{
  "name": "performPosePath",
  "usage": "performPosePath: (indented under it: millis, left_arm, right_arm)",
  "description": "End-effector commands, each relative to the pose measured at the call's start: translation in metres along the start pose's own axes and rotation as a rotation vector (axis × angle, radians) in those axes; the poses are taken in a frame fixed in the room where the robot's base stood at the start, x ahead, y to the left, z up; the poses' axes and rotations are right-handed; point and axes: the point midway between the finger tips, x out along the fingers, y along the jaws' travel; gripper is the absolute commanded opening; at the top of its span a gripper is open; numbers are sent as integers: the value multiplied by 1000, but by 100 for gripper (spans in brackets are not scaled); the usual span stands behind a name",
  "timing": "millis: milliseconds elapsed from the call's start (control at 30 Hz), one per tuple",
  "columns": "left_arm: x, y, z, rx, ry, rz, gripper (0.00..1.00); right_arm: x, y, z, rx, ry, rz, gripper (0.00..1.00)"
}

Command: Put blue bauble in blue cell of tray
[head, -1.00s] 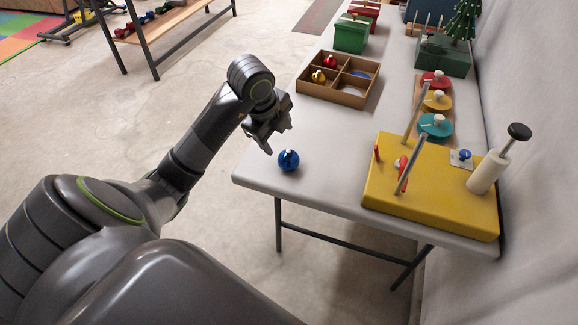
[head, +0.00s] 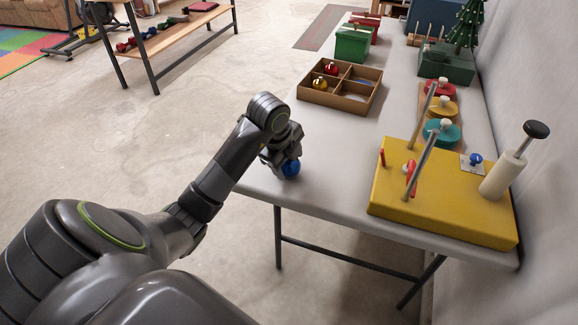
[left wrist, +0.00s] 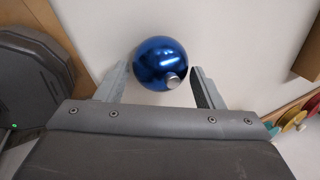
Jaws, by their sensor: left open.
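The shiny blue bauble (head: 291,168) with a silver cap sits on the white table near its left front edge. In the left wrist view the bauble (left wrist: 161,63) lies between the two fingers of my left gripper (left wrist: 160,83), with gaps on both sides. My left gripper (head: 284,163) is open around it and partly hides it in the head view. The wooden tray (head: 338,102) stands farther back on the table. It has four cells; a red and a gold bauble are in its cells, and a patch of blue shows in the back right cell. My right gripper is not in view.
A yellow box (head: 440,205) with rods and a cream handle stands at the right front. Coloured discs on a board (head: 441,130) lie behind it. Green (head: 352,44) and red boxes stand beyond the tray. The table between bauble and tray is clear.

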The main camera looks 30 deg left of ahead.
Motion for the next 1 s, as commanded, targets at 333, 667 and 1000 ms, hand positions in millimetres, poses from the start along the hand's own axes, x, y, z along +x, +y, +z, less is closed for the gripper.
performPosePath:
  millis: [333,667,1000]
  left_arm:
    - [14,0,1,0,-2,-1,62]
    - [14,0,1,0,-2,-1,25]
    - [0,-6,1,1,-3,-4,25]
  right_arm:
    - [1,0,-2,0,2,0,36]
    - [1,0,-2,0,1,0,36]
    - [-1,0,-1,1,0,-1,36]
